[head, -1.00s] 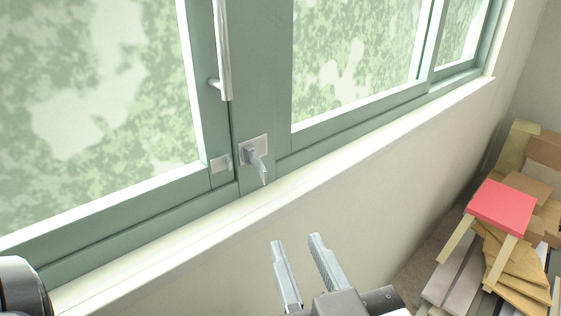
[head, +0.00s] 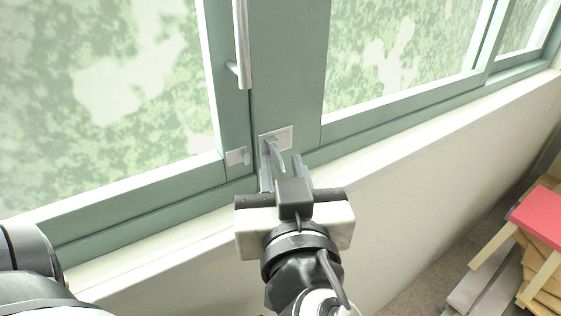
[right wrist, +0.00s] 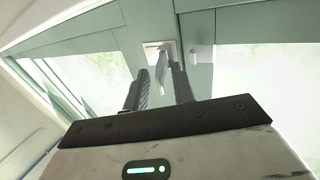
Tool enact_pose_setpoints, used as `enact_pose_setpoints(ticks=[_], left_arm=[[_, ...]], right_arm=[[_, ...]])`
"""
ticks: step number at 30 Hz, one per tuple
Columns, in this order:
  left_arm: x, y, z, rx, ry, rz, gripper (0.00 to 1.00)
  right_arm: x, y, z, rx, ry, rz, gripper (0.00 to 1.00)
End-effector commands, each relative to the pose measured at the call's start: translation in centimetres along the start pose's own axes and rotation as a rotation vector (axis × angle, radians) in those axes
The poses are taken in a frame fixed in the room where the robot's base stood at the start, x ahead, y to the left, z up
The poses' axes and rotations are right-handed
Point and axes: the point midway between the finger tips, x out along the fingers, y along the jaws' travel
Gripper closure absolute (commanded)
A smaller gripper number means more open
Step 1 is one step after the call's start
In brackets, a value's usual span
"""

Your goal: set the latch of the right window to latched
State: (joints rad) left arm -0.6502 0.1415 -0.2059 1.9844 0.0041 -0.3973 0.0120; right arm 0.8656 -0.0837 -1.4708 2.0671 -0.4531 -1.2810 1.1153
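The window latch (head: 276,145) is a grey metal lever on a square plate, on the green frame of the right window. Its lever points down, tilted slightly right in the head view. The latch also shows in the right wrist view (right wrist: 162,65). A small metal catch (head: 237,157) sits on the neighbouring frame to its left. My right gripper (head: 281,170) is open, its two fingers just below the plate, one on each side of the lever. Whether either finger touches the lever cannot be told. My left gripper is out of view; only part of that arm shows at lower left.
A vertical bar handle (head: 242,45) stands above the catch. A pale sill (head: 400,135) runs below the window. A red-topped stool (head: 541,215) and stacked boards stand on the floor at the right.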

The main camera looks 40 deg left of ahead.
Motion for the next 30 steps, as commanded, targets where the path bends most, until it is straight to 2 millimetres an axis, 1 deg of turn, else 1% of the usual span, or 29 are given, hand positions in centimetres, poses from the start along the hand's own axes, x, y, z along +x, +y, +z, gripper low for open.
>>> enact_pose_setpoints(ticks=[8, 9, 11, 12, 30], left_arm=[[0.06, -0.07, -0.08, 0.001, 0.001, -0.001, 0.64], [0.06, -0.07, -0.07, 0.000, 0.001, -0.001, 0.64], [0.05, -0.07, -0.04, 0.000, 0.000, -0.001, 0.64], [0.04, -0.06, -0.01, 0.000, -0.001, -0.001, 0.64], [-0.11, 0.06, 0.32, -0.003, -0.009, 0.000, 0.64]], right_arm=[[0.14, -0.04, 0.01, 0.000, 0.000, 0.001, 0.74], [0.14, -0.04, 0.01, 0.000, 0.000, 0.000, 0.77], [0.13, -0.04, 0.01, 0.000, 0.000, 0.000, 0.94], [0.13, -0.04, 0.00, 0.000, 0.000, 0.001, 1.00], [0.25, 0.48, 0.01, -0.001, 0.000, -0.033, 1.00]])
